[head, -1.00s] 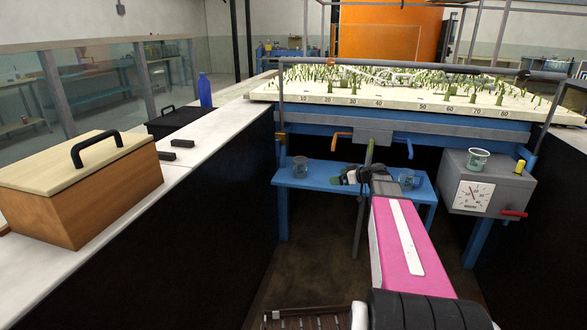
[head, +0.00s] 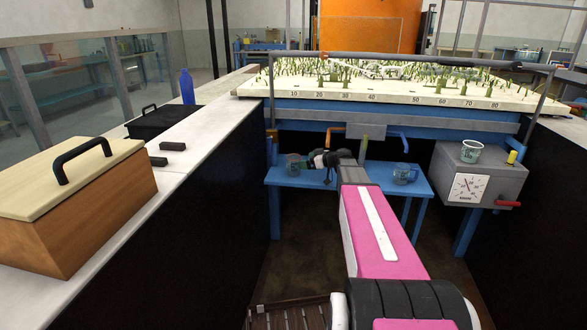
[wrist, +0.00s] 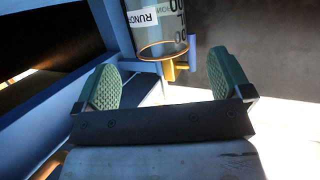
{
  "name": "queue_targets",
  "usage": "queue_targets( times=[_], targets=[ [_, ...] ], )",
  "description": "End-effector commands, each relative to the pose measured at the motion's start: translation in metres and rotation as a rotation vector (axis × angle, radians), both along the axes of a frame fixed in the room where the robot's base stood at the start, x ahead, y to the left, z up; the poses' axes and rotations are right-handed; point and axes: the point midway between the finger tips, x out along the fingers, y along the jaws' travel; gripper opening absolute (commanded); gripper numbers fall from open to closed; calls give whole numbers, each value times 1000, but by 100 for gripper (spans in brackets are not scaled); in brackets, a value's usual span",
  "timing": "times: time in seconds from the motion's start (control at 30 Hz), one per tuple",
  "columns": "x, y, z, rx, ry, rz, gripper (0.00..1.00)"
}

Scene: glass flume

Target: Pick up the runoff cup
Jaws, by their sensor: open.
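In the head view my gripper (head: 324,159) is over the low blue bench, just right of the left cup (head: 293,165). This cup is the nearest one to it; its label is too small to read there. A second cup (head: 403,174) stands farther right on the bench.
The low blue bench (head: 276,177) stands under the planted flume bed (head: 390,104). A third cup (head: 470,153) sits on a grey gauge box (head: 485,177) at the right. A wooden box (head: 75,205) is on the left counter (head: 180,175). Dark walls flank the floor space.

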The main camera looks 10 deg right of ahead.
Motion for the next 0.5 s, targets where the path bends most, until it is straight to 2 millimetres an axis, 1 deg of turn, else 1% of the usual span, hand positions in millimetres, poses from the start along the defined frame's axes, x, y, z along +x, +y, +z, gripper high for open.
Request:
queue_targets(
  times=[0.03,0.27,0.5],
  targets=[
    [5,4,0,0,0,0,96],
    [13,15,0,1,1,0,96],
    [37,41,0,0,-1,1,96]
  ],
)
